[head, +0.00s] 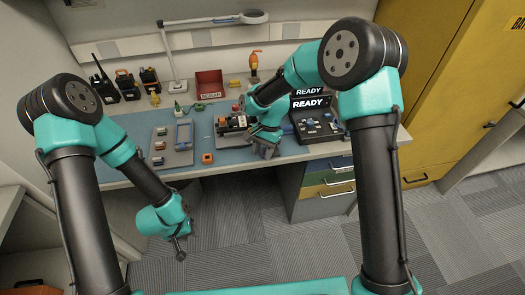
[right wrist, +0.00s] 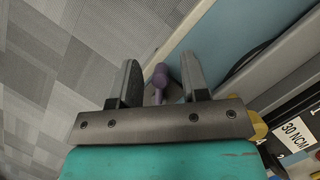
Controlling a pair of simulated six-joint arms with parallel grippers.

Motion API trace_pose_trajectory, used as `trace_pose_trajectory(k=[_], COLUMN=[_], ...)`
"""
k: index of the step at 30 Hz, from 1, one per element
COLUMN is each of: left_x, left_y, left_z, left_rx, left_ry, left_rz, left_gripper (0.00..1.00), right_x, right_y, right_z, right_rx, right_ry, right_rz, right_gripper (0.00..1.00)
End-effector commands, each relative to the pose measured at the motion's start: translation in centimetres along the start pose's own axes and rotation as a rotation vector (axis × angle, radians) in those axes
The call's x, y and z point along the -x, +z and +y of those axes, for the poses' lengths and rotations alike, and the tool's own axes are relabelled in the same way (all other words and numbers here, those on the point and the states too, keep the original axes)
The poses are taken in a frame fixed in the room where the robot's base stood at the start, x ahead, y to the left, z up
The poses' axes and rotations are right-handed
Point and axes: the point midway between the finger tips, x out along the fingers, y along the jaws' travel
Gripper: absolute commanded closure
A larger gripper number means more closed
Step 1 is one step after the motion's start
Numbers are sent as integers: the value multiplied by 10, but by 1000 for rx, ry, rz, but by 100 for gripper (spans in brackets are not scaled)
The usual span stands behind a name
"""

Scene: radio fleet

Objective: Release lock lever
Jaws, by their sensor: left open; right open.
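In the right wrist view a purple round-ended piece (right wrist: 160,78), which looks like a lever with a knob, shows between the fingers of my right gripper (right wrist: 161,72). The fingers are apart, and contact with the piece cannot be told. In the head view my right gripper (head: 264,150) is at the bench's front edge, right of a grey fixture with a dark radio (head: 232,124) in it. The purple piece cannot be made out there. My left gripper (head: 180,250) is open and empty, hanging over the floor in front of the bench.
A grey tray (head: 184,157) with small coloured parts lies left of the fixture. A dark test unit (head: 318,126) with READY screens stands right. Several radios (head: 126,84), a red bin (head: 210,84) and a lamp (head: 252,17) are at the back. Drawers (head: 328,180) sit below the bench.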

Motion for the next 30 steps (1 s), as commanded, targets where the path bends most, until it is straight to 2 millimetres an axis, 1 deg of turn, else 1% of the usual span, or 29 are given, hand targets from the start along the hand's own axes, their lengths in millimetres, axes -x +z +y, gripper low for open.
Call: trace_pose_trajectory(k=[7, 20, 26, 30], left_x=[0, 0, 0, 0], left_y=[0, 0, 0, 0], left_z=[0, 0, 0, 0], left_rx=[0, 0, 0, 0], left_ry=[0, 0, 0, 0], left_rz=[0, 0, 0, 0], left_gripper=[57, 57, 57, 57], right_x=[0, 0, 0, 0], right_y=[0, 0, 0, 1], right_z=[0, 0, 0, 4], right_rx=[0, 0, 10, 76], right_ry=[0, 0, 5, 33], right_rz=[0, 0, 0, 0], right_gripper=[59, 100, 100, 100])
